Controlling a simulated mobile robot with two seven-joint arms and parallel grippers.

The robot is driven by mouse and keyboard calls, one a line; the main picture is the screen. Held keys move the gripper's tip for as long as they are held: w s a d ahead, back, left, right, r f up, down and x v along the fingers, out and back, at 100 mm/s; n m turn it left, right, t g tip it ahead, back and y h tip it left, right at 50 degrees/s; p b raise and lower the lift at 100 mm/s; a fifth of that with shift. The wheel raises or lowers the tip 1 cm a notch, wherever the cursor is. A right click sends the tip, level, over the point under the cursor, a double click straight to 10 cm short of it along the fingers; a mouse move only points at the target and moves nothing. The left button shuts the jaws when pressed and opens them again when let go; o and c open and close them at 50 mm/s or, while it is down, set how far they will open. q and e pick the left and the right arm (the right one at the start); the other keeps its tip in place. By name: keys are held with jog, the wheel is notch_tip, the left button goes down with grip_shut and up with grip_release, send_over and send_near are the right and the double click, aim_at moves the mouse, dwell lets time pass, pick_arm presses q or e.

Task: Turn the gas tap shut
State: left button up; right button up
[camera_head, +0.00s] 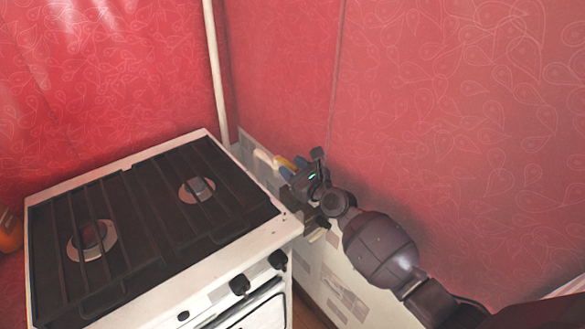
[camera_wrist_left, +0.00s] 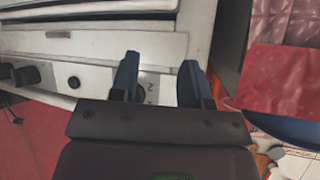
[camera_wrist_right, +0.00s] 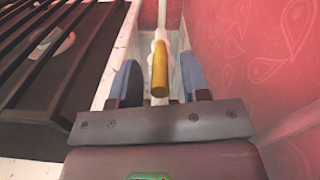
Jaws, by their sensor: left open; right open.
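The gas tap's yellow handle (camera_wrist_right: 160,72) points toward me between the two blue fingers of my right gripper (camera_wrist_right: 159,80) in the right wrist view. The fingers are open, with a gap on each side of the handle. In the head view the yellow handle (camera_head: 285,162) shows just beyond my right gripper (camera_head: 292,168), in the gap between stove and wall. The tap's pale body (camera_head: 264,157) is at its left. My left gripper (camera_wrist_left: 158,82) is open and empty in the left wrist view, in front of the stove's control panel; it is not in the head view.
The white stove (camera_head: 262,236) with black grates stands left of the tap, its knobs (camera_head: 239,284) along the front. A white pipe (camera_head: 215,75) runs up the corner. The red wall (camera_head: 440,110) is close on the right. An orange object (camera_head: 10,230) is at far left.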

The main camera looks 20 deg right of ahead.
jog(key=shift+w, duration=0.1)
grip_shut()
dwell(0.3)
jog(key=shift+a+r+m+t+h+p, duration=0.25)
jog(key=shift+r+h+p, duration=0.3)
jog(key=shift+p, duration=0.35)
jog(key=shift+a+m+h+p, duration=0.1)
jog(key=shift+m+h+p, duration=0.15)
jog(key=shift+m+p, duration=0.15)
jog(key=m+h+p, duration=0.1)
jog(key=a+t+h+p, duration=0.1)
jog(key=shift+f+m+h+p, duration=0.1)
jog(key=shift+m+h+p, duration=0.25)
jog(key=shift+h+p, duration=0.05)
jog(key=shift+a+f+m+h+p, duration=0.1)
jog(key=shift+a+m+h+p, duration=0.15)
jog(key=shift+h, duration=0.25)
jog(key=shift+a+f+m+h+p, duration=0.1)
jog(key=shift+m+h+p, duration=0.2)
jog(key=shift+h, duration=0.2)
jog(key=shift+a+f+m+h, duration=0.1)
jog(key=shift+m+h, duration=0.15)
jog(key=shift+h, duration=0.05)
